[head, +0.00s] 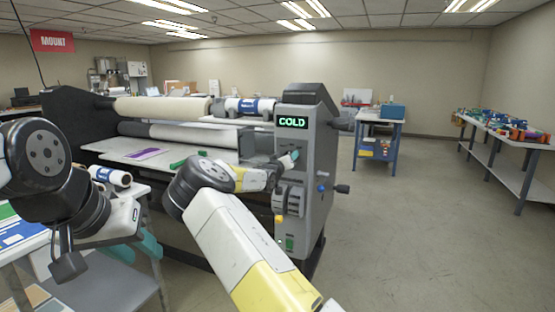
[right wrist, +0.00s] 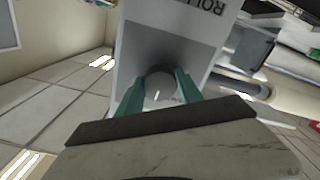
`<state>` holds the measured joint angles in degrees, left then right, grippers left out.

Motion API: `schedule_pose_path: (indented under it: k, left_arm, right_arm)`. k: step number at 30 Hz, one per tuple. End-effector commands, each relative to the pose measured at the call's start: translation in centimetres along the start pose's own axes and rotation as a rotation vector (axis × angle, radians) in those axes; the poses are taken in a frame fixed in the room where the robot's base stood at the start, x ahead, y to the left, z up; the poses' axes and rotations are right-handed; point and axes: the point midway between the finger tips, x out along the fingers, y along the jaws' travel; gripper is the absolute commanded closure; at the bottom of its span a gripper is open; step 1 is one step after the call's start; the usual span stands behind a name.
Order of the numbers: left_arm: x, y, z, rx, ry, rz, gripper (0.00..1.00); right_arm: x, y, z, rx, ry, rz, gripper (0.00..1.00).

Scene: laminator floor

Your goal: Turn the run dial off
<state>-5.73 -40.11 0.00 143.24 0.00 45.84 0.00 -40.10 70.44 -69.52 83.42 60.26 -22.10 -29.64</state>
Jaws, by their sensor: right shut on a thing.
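The laminator (head: 308,185) has a grey control panel at its right end, with a green display reading COLD. My right gripper (head: 290,158) is at the panel just below that display. In the right wrist view, the round grey dial (right wrist: 160,84) sits between the two teal fingers of my right gripper (right wrist: 158,92), which are shut on its sides. A short white mark shows on the dial's face. The dial is hidden in the head view. My left gripper (head: 136,249) is at the lower left with its teal fingers apart and empty, away from the panel.
Lower on the panel are grey switches (head: 289,198), a yellow knob, a green button and a blue-knobbed lever (head: 322,188). A side table (head: 85,285) stands under my left arm. A blue-legged cart (head: 380,118) and a long bench (head: 500,135) stand right; the floor between is clear.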

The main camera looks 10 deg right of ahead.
Motion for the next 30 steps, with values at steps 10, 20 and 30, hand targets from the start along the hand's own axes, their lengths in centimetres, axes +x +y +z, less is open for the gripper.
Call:
schedule_pose_path:
  k: [10, 20, 30]
  left_arm:
    - [0.0, 0.0, 0.0, 0.0, 0.0, 0.0, 0.64]
    - [0.0, 0.0, 0.0, 0.0, 0.0, 0.0, 0.64]
    - [0.0, 0.0, 0.0, 0.0, 0.0, 0.0, 0.64]
  right_arm:
    - [-0.04, -0.08, 0.04, -0.084, -0.001, -0.002, 0.98]
    - [-0.04, -0.1, 0.05, -0.088, -0.001, -0.002, 0.98]
    - [-0.02, -0.05, 0.02, -0.087, -0.001, -0.001, 0.35]
